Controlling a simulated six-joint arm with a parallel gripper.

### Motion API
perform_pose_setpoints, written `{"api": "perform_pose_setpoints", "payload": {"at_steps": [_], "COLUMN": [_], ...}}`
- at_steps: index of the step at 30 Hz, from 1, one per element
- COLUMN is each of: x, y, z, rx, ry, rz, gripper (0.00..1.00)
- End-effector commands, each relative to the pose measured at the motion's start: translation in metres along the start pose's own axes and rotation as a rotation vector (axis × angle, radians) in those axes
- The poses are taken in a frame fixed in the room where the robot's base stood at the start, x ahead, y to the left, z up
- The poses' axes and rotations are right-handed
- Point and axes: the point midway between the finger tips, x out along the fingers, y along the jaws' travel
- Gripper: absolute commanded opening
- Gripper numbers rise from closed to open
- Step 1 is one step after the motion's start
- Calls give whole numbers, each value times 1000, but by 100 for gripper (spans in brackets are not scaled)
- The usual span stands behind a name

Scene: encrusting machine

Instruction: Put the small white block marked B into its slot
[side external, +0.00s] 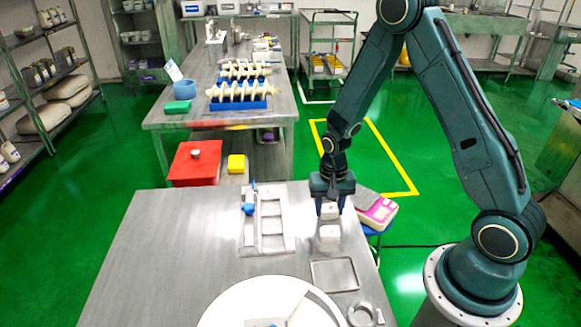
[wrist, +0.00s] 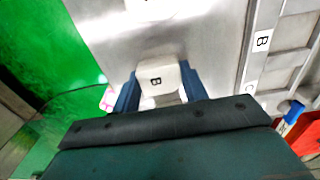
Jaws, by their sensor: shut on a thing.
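The small white block marked B (wrist: 155,80) is between the two blue fingers of my gripper (wrist: 159,88) in the wrist view, its letter facing the camera. In the side view my gripper (side external: 330,205) points down, shut on the block (side external: 329,212), right of the slotted metal tray. The tray (side external: 289,232) lies on the steel table and its slots look empty. In the wrist view the tray's edge carries a label B (wrist: 263,40) beside one slot and a partly hidden label below it. Whether the held block touches the table is unclear.
A blue-handled part (side external: 249,208) is at the tray's left edge. A shallow square metal frame (side external: 334,274) and a large white round thing (side external: 240,300) lie nearer the camera. The table's left side is clear.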

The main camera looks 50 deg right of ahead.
Motion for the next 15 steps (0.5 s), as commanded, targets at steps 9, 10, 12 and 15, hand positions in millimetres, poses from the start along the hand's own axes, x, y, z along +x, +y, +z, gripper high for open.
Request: {"api": "perform_pose_setpoints", "payload": {"at_steps": [9, 10, 12, 15], "x": [3, 3, 3, 3], "y": [0, 0, 0, 0], "z": [0, 0, 0, 0], "rx": [0, 0, 0, 0], "ry": [0, 0, 0, 0], "rz": [0, 0, 0, 0], "gripper": [49, 55, 65, 65]}}
